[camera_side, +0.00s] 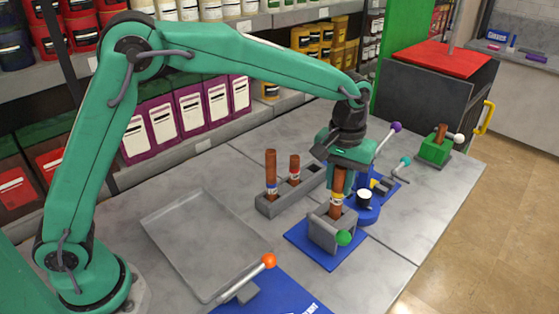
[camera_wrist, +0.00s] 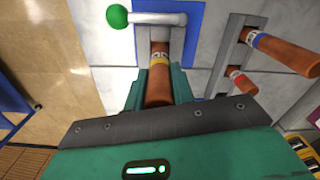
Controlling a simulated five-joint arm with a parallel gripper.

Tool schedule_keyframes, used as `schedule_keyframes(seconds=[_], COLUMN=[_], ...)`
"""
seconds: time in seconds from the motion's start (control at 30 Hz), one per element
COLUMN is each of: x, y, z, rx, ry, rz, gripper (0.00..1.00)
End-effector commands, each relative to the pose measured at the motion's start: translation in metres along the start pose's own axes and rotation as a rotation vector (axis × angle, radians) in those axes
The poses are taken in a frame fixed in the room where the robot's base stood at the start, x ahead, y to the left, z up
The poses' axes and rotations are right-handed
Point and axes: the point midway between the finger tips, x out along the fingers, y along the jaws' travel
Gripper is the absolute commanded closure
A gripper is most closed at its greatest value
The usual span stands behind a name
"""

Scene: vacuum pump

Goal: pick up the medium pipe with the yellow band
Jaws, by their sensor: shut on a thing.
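The medium pipe with the yellow band (camera_side: 337,187) is brown and stands upright, its lower end at the grey clamp block (camera_side: 325,235) with a green-knobbed lever. My gripper (camera_side: 340,168) comes down from above and is shut on the pipe's upper part. In the wrist view the pipe (camera_wrist: 158,88) lies between the two green fingers of my gripper (camera_wrist: 159,85), with its yellow band below them. The green knob (camera_wrist: 117,16) also shows there. I cannot tell how deep the pipe's lower end sits in the block.
A grey rack (camera_side: 283,197) to the left holds a blue-banded pipe (camera_side: 270,170) and a red-banded pipe (camera_side: 294,167). A blue fixture with a purple-knobbed lever (camera_side: 395,127) stands close behind. A green block (camera_side: 434,150) is further right. An empty grey tray (camera_side: 180,225) lies left.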

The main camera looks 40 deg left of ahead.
Motion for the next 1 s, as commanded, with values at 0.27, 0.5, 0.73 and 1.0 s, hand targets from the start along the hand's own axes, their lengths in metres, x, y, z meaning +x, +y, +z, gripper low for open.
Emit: schedule_keyframes(seconds=[0.27,0.5,0.73,1.0], x=[-0.034,-0.059,-0.075,-0.082], y=[0.014,0.029,0.038,0.042], z=[0.034,0.073,0.099,0.109], rx=[0.005,0.004,0.002,0.000], ry=[0.003,0.003,0.002,0.001], rz=[0.003,0.003,0.002,0.001], gripper=[1.00,1.00,1.00,1.00])
